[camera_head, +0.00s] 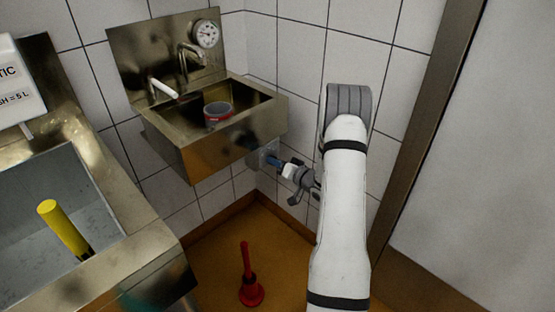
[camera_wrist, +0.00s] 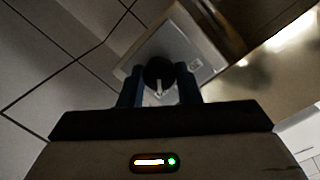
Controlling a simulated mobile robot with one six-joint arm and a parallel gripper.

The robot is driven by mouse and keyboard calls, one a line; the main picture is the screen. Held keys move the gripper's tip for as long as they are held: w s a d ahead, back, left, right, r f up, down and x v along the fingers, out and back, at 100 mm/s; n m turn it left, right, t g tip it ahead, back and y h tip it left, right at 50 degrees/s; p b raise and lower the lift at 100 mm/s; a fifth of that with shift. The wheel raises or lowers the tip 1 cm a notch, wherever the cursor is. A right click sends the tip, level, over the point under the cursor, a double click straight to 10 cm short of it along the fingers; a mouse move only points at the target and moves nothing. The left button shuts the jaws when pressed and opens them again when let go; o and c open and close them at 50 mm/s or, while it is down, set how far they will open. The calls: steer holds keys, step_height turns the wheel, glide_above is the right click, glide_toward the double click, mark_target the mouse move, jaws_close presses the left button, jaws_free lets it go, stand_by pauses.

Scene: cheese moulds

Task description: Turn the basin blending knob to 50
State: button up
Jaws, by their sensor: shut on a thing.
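The blending knob (camera_wrist: 158,70) is black and round with a pale pointer mark, on a square metal plate (camera_wrist: 184,45) in the wrist view. The plate (camera_head: 260,150) also shows in the head view, on the tiled wall just below the basin (camera_head: 215,150). My gripper (camera_wrist: 159,86) has its two blue fingers on either side of the knob, shut on it. In the head view my gripper (camera_head: 275,161) reaches the plate from the right and hides the knob.
The steel basin holds a grey and red cup (camera_head: 217,113), with a tap (camera_head: 188,62) and a round dial gauge (camera_head: 206,33) above. A red plunger-like object (camera_head: 250,280) stands on the floor. A larger sink (camera_head: 130,215) is at left, a door frame (camera_head: 425,130) at right.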

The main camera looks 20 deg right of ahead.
steer(key=shift+d+m, duration=0.2)
steer(key=shift+m, duration=0.3)
steer(key=o, duration=1)
steer(key=shift+c, duration=0.2)
steer(key=shift+a, duration=0.1)
steer(key=f+p+v, duration=0.1)
steer(key=v, duration=0.6)
steer(key=shift+s+d+r, duration=0.3)
steer(key=shift+s+r, duration=0.05)
steer(key=shift+r, duration=0.15)
